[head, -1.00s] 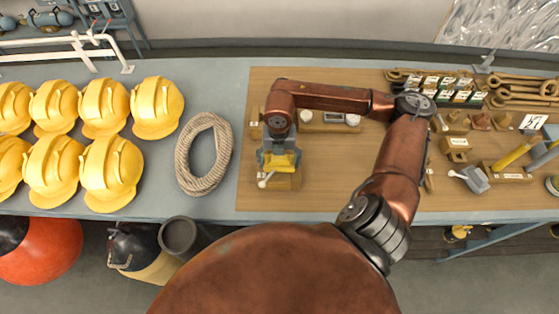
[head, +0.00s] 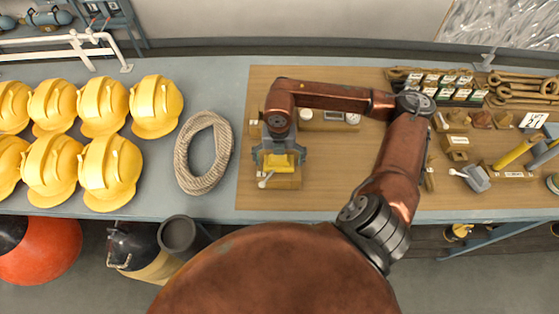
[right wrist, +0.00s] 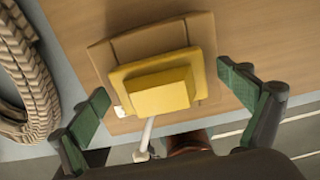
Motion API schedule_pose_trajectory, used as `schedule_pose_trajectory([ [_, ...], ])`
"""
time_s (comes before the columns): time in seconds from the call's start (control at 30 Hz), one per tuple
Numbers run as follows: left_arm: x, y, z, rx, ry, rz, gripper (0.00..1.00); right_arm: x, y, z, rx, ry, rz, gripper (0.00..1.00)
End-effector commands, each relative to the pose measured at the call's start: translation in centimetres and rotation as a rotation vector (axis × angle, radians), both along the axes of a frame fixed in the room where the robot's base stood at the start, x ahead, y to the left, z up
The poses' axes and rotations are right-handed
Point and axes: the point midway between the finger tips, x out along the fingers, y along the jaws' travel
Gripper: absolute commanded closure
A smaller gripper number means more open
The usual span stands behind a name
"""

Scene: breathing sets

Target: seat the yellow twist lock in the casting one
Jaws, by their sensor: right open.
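The yellow twist lock (head: 279,161) stands on a tan block-like casting (head: 284,182) near the left end of the wooden board. In the right wrist view the yellow twist lock (right wrist: 163,92) shows its blocky top and wider collar over the stepped tan casting (right wrist: 150,41); a pale handle sticks out toward the camera. How deep it sits is hidden. My right gripper (head: 279,163) is just above it, with its green-padded fingers (right wrist: 168,97) spread apart on either side and not touching it. My left gripper is not in view.
A coiled rope (head: 204,153) lies left of the board, beside several yellow helmets (head: 110,172). The board's middle front (head: 330,190) is clear.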

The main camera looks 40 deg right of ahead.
Motion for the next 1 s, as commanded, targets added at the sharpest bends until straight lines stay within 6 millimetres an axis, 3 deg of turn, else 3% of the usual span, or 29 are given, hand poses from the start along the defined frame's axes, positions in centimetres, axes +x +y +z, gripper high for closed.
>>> schedule_pose_trajectory([
  [0.4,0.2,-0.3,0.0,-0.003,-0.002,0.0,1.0,0.2,-0.1,7.8,-0.002,-0.007,0.0,0.05],
  [0.6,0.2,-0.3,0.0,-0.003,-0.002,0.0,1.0,0.1,0.0,10.7,0.0,-0.005,0.0,0.05],
  [1.0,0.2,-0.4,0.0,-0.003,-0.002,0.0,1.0,0.0,-0.1,11.7,0.0,-0.003,0.0,0.05],
])
